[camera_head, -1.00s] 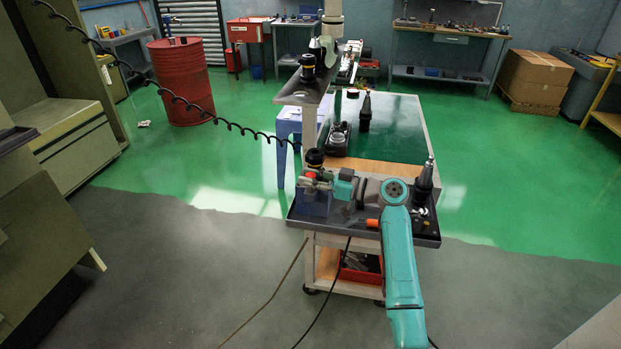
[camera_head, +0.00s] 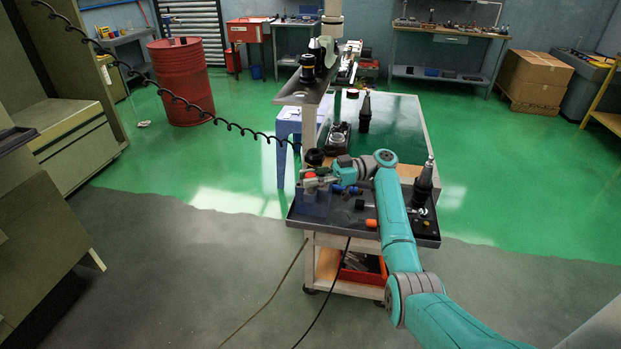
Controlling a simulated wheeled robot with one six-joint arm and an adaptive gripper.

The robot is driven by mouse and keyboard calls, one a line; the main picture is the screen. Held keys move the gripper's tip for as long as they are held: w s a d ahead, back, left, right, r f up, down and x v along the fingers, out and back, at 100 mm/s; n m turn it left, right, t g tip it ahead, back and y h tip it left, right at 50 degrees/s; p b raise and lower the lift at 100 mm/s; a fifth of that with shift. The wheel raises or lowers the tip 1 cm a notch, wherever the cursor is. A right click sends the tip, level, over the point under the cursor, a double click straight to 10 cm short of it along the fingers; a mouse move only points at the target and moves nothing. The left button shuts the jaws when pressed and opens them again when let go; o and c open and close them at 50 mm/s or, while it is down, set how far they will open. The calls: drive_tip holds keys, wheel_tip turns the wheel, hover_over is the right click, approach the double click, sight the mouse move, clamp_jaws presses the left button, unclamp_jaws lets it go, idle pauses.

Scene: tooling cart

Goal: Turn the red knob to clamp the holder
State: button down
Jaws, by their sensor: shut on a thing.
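The red knob (camera_head: 309,175) shows as a small red patch at the left end of the cart's front tray. My gripper (camera_head: 312,181) reaches it from the right, with its fingers at the knob, and is shut on it. The fingers hide part of the knob. A black round holder (camera_head: 315,157) sits just behind and above the knob, at the top of a dark blue block (camera_head: 313,204). The view is too small to tell whether the holder is clamped.
The front tray (camera_head: 350,229) carries a dark upright tool holder (camera_head: 425,180) at right and an orange-handled tool (camera_head: 371,223). A black holder (camera_head: 365,112) stands on the green cart top. A coiled black cable (camera_head: 215,121) hangs at left.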

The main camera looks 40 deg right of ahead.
idle(0.4)
drive_tip(key=c, duration=0.9)
unclamp_jaws()
drive_tip(key=shift+a, duration=0.1)
drive_tip(key=shift+o, duration=0.2)
drive_tip(key=shift+f, duration=0.15)
